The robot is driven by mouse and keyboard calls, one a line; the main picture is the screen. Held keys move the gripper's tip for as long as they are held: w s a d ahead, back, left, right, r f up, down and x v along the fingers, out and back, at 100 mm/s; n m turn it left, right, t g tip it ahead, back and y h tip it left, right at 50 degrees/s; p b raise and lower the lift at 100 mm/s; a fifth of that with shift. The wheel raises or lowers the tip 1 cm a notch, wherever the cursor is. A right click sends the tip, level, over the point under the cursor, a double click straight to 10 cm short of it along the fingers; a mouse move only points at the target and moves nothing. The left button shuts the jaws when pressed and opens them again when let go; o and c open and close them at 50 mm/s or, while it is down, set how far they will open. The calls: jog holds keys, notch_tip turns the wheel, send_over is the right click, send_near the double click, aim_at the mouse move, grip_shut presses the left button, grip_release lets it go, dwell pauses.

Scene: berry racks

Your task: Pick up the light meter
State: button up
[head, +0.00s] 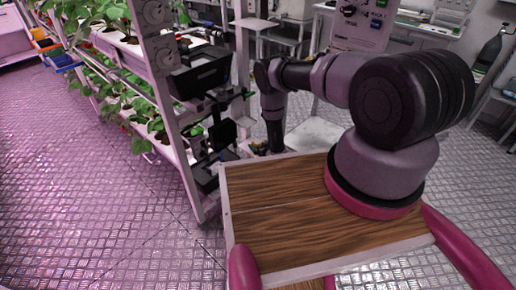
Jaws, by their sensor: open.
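I cannot make out the light meter for certain. A small yellowish and dark item (229,155) shows just beyond the far left corner of the wooden deck, too small to identify. My arm reaches from the right across to the left and bends down at its far end. My gripper (275,143) seems to be the dark end part there, pointing down behind the far edge of the deck. It is open; its fingertips are mostly hidden, and nothing shows held in it.
A white plant rack (170,95) with leafy plants stands at the left, with a black box (200,75) and other dark parts at its near end. The wooden deck (275,215) is bare. A grey control box (361,20) stands behind my arm. Open metal floor (95,220) lies left.

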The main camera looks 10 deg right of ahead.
jog(key=shift+x, duration=1.25)
grip_shut()
jog(key=shift+r, duration=0.15)
